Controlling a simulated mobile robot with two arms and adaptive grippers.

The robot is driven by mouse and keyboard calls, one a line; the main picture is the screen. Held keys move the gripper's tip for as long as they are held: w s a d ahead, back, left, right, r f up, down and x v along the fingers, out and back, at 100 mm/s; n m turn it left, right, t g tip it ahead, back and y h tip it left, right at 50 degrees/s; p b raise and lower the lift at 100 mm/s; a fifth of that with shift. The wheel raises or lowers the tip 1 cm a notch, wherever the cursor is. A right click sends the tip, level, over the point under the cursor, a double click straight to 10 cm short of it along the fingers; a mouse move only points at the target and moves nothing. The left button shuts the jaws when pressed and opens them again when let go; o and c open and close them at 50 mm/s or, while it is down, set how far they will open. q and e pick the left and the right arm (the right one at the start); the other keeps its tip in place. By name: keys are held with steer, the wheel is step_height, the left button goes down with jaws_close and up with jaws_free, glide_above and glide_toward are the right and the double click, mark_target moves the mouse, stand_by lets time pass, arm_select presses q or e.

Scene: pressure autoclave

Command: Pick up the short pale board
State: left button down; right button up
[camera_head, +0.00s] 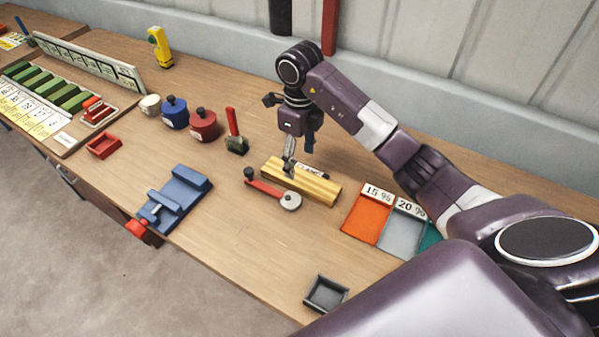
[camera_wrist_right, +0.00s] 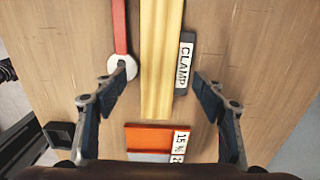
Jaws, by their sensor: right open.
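A pale yellow wooden board (camera_head: 316,187) lies on the bench in the head view; lengthwise lines run along it, and I cannot tell whether it is one piece or several. In the right wrist view the board (camera_wrist_right: 158,60) runs from the top edge to just above an orange tray. My right gripper (camera_head: 298,161) is open and empty above the board. In the right wrist view its fingers (camera_wrist_right: 160,80) stand on either side of the board, apart from it. My left gripper is not in view.
A red-handled tool with a round grey end (camera_head: 290,201) lies close along one side of the board. A dark holder labelled CLAMP (camera_wrist_right: 183,65) is on the other. Orange (camera_head: 366,217) and grey (camera_head: 398,234) trays stand to the right. A blue fixture (camera_head: 180,192) is left.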

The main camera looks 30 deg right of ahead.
mark_target(300, 177)
steer(key=shift+s+f+p, duration=0.3)
steer(key=shift+f+p, duration=0.15)
steer(key=shift+f, duration=0.3)
steer(key=shift+f+p, duration=0.45)
steer(key=shift+f, duration=0.15)
step_height(300, 177, down, 3)
steer(key=shift+f+p, duration=0.1)
steer(key=shift+p, duration=0.25)
steer(key=shift+w, duration=0.1)
steer(key=c, duration=1.4)
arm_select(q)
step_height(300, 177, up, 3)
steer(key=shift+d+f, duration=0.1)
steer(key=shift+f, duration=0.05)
